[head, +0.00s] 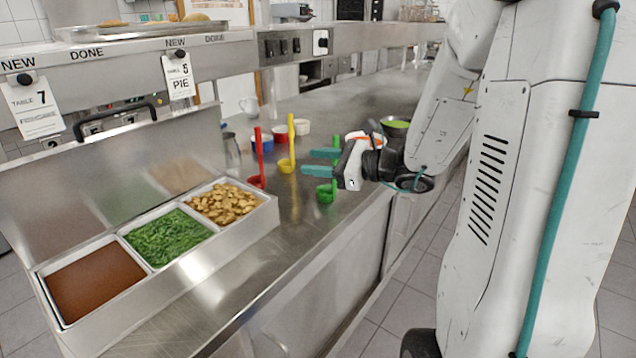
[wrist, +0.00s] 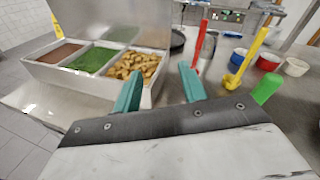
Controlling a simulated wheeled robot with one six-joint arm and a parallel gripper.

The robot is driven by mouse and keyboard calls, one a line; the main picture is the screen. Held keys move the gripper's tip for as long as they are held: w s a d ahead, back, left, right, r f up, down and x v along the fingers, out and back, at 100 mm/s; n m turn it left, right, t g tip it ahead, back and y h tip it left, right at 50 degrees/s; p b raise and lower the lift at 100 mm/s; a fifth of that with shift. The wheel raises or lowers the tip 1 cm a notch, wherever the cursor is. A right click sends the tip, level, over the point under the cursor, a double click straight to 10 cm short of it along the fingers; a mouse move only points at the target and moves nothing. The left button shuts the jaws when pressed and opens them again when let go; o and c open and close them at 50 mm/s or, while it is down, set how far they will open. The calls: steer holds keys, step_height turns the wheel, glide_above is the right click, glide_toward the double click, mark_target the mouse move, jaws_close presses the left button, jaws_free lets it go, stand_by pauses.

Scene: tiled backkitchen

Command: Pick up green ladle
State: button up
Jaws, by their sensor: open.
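The green ladle (head: 326,194) stands on the steel counter with its handle upright, at the near edge of the counter in the head view. My gripper (head: 312,162) is open and empty, its teal fingers pointing left across the ladle at handle height. In the wrist view the ladle's green handle (wrist: 266,88) shows at the right, outside the right finger of my gripper (wrist: 159,75), not between the fingers. The ladle's bowl is hidden in the wrist view.
A yellow ladle (head: 291,148) and a red ladle (head: 259,158) stand upright to the left. Blue (wrist: 237,57), red (wrist: 269,59) and white (wrist: 294,67) bowls sit behind.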

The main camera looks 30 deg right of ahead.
steer(key=w+d+f+m+t+h, duration=0.25)
steer(key=d+m+t+h, duration=0.35)
steer(key=d, duration=0.5)
steer(key=w+a+m+g, duration=0.1)
steer(key=w+g, duration=0.1)
steer(key=w, duration=0.5)
steer(key=shift+a+y, duration=0.25)
steer(key=shift+y, duration=0.05)
jaws_close()
